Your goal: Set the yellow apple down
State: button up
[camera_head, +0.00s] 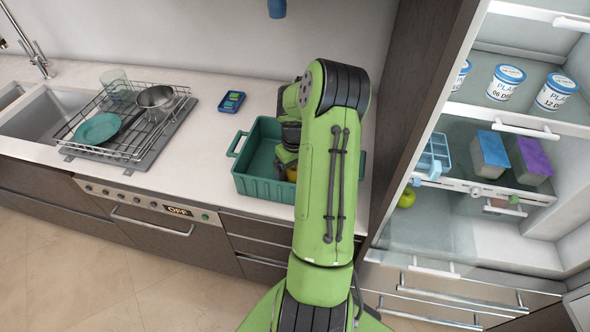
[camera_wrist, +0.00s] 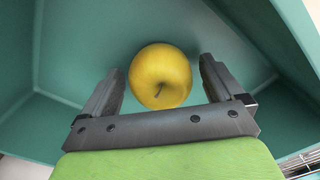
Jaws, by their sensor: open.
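The yellow apple (camera_wrist: 160,76) lies inside the green bin, against its floor, in the wrist view. In the head view only a small yellow part of it (camera_head: 291,175) shows beside my arm. My gripper (camera_wrist: 158,85) is open, with one finger on each side of the apple and a visible gap at the left finger. The green bin (camera_head: 262,188) stands on the counter, and my arm hides its right part. The bin's wall (camera_wrist: 75,45) also shows around the apple in the wrist view.
A dish rack (camera_head: 130,125) with a teal plate (camera_head: 97,129) and a pan stands left on the counter (camera_head: 215,130). A small blue box (camera_head: 231,102) lies behind the bin. An open fridge (camera_head: 480,120) at right holds tubs, cartons and a yellow-green fruit (camera_head: 406,198).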

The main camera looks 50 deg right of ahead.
aim_at(294, 167)
notch_tip(294, 167, up, 12)
jog(key=p, duration=0.1)
jog(key=shift+r+p, duration=0.2)
jog(key=shift+p, duration=0.1)
jog(key=a+r+n+t+h, duration=0.1)
jog(key=a+r, duration=0.5)
jog(key=a, duration=0.4)
jog(key=a+r+n+t+h, duration=0.1)
jog(key=a+r+n, duration=0.1)
jog(key=a+r, duration=0.6)
jog(key=s+a+f+n+t+y, duration=0.1)
jog(key=s+a+t+y, duration=0.1)
jog(key=s+a, duration=0.9)
jog(key=a+t, duration=0.1)
jog(key=a, duration=0.2)
jog(key=shift+t, duration=0.3)
jog(key=shift+a, duration=0.1)
